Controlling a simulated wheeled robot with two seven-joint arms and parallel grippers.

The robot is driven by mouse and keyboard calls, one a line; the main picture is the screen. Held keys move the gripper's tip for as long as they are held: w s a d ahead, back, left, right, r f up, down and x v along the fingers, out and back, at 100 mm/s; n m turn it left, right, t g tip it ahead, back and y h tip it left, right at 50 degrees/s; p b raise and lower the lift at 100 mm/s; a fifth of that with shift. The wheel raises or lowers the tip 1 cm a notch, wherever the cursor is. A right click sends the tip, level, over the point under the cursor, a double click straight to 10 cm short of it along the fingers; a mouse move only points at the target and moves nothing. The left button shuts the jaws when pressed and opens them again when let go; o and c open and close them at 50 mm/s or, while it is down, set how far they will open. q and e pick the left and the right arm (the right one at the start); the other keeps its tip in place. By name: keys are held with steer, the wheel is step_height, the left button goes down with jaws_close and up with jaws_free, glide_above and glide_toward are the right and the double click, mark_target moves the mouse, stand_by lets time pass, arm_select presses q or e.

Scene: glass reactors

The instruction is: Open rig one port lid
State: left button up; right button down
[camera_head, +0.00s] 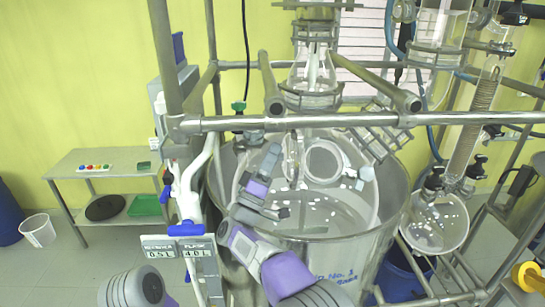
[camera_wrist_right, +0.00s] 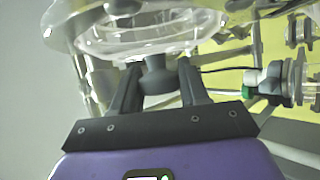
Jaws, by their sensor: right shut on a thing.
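The rig one reactor is a large clear glass vessel (camera_head: 345,255) with blue writing on its front, in the middle of the head view. A round glass port ring (camera_head: 323,161) shows on its top. My right gripper (camera_head: 272,153) reaches up from below to the left part of the vessel top. In the right wrist view, its two dark fingers (camera_wrist_right: 157,85) are shut around a dark knob (camera_wrist_right: 158,72). The knob joins a clear round glass piece, seemingly the port lid (camera_wrist_right: 135,38). Whether the lid is seated or raised I cannot tell. My left gripper is out of view.
A metal rail (camera_head: 300,122) crosses in front of the vessel, with upright posts at left. A glass column (camera_head: 314,75) stands above the vessel. A flask (camera_head: 437,222) hangs at right. A side table (camera_head: 108,160) and white bin (camera_head: 38,230) stand at left.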

steer(key=c, duration=0.6)
jaws_free()
steer(key=shift+a+r, duration=0.2)
steer(key=shift+r, duration=0.05)
steer(key=shift+c, duration=0.2)
steer(key=shift+f, duration=0.1)
steer(key=shift+s+f, duration=0.2)
steer(key=shift+f, duration=0.05)
steer(key=b+v, duration=0.2)
steer(key=v, duration=0.5)
steer(key=shift+b, duration=0.3)
steer(key=shift+a, duration=0.1)
